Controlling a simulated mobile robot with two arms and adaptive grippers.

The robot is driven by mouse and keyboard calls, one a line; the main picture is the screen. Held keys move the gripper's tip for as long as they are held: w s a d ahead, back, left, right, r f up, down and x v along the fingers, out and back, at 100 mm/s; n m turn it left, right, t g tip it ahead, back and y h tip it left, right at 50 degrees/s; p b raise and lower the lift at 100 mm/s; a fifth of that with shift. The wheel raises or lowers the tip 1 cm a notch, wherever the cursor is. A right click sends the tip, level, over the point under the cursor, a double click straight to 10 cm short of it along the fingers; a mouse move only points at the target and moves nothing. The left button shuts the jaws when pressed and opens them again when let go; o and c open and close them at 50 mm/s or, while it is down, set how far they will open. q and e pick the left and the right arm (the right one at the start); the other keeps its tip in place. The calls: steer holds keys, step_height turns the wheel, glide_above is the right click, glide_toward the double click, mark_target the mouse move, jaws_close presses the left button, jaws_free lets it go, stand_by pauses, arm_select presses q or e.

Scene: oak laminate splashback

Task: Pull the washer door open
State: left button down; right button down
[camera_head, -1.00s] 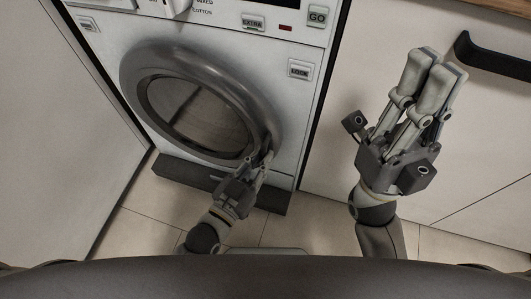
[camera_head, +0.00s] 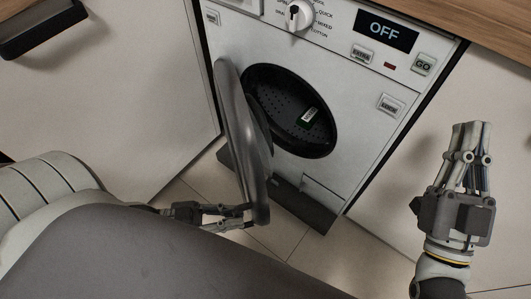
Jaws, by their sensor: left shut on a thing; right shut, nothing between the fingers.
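The washer (camera_head: 353,135) stands ahead with its round grey door (camera_head: 236,130) swung open toward the left, seen nearly edge-on. My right gripper (camera_head: 470,130) is shut and empty, raised to the right of the washer.
The display (camera_head: 387,31) reads OFF, beside a dial (camera_head: 298,15) and several buttons. White cabinet fronts flank the washer; a dark handle (camera_head: 42,27) is at the upper left. Tiled floor (camera_head: 275,238) shows below, and a wooden worktop (camera_head: 492,18) at the upper right.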

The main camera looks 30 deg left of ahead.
arm_select(q)
steer(key=s+a+m+g, duration=0.1)
steer(key=s+a, duration=0.3)
steer(key=a, duration=0.5)
steer(key=s+a+m+g+h, duration=0.1)
steer(key=s+a+g, duration=0.1)
steer(key=a, duration=0.8)
steer(key=shift+s+a+h, duration=0.2)
steer(key=shift+s+h, duration=0.1)
steer(key=shift+s, duration=0.55)
steer(key=c, duration=1.5)
jaws_free()
steer(key=shift+w, duration=0.15)
steer(key=shift+o, duration=0.2)
steer(key=shift+d, duration=0.1)
step_height(320, 180, up, 10)
